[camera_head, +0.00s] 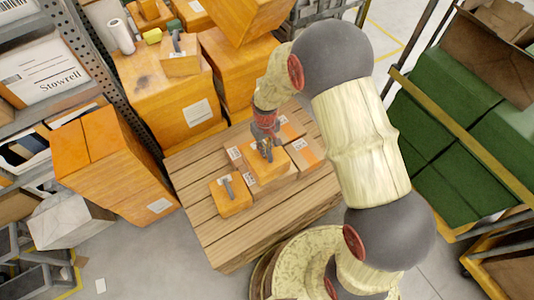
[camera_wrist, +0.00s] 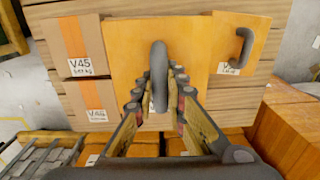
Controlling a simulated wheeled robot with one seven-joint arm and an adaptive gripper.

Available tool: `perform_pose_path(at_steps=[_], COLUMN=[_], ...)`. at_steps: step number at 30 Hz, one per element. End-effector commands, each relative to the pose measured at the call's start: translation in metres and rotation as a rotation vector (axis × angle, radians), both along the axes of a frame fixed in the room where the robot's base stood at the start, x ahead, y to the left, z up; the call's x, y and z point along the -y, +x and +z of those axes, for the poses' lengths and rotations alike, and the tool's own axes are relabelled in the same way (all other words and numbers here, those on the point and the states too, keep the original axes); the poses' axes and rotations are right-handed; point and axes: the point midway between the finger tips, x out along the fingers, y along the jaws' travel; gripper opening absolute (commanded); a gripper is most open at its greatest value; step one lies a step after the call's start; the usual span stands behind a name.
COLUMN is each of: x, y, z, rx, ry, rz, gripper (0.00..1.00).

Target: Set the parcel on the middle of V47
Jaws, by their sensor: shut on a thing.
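My gripper (camera_head: 267,148) is shut on the dark handle of an orange parcel (camera_head: 268,168) above the wooden pallet. In the wrist view the fingers (camera_wrist: 158,88) close around this handle, and the parcel (camera_wrist: 188,52) hides what lies under it. I cannot tell whether it rests on anything. On one side is a taped box labelled V45 (camera_wrist: 98,35); another taped box (camera_wrist: 98,98) with a blurred label is below it. On the other side is an orange box with its own handle (camera_wrist: 245,52), its label unreadable. I cannot make out a V47 label.
The slatted pallet (camera_head: 225,250) has bare boards at its front. Large orange cartons stand behind it (camera_head: 165,95) and to its left (camera_head: 110,165). Green crates (camera_head: 460,140) fill a rack on the right. A grey shelf upright (camera_head: 100,60) stands at the left.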

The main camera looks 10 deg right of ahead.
Motion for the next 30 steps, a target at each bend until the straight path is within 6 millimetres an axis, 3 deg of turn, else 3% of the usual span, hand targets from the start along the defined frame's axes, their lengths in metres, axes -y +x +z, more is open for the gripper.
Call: perform_pose_path(at_steps=[9,22,23,30], x=[0.006,0.006,0.006,0.006], y=[0.003,0.003,0.003,0.002], z=[-0.038,-0.041,-0.041,-0.041], rx=[0.001,0.001,0.000,0.000], ry=[0.000,0.000,0.000,0.000], rz=[0.000,0.000,0.000,0.000], gripper=[0.00,0.00,0.15,0.28])
